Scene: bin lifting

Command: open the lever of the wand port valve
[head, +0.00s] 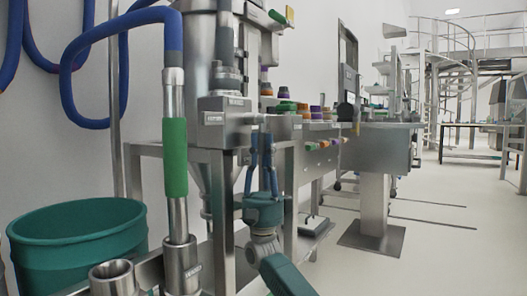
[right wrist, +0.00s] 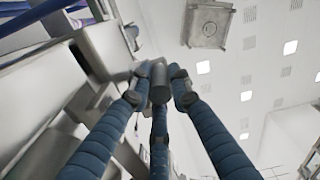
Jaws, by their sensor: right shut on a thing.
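My right gripper (head: 264,145) points upward in front of the steel frame in the head view, below and to the right of a labelled steel valve block (head: 222,118). In the right wrist view its blue fingers (right wrist: 159,88) close around a grey cylindrical piece (right wrist: 157,72), which looks like the end of the valve lever. The fingers hide much of it, and I cannot tell the lever's angle. The vacuum wand stands upright left of the block, with a green grip (head: 174,158) and its lower end in a labelled steel holder (head: 182,266). My left gripper is not in view.
A green bin (head: 77,245) stands at the lower left, next to an open steel cup (head: 113,275). A blue hose (head: 68,75) loops from the wand along the wall. A steel hopper (head: 198,165) stands behind the block. The floor at right (head: 440,235) is mostly clear.

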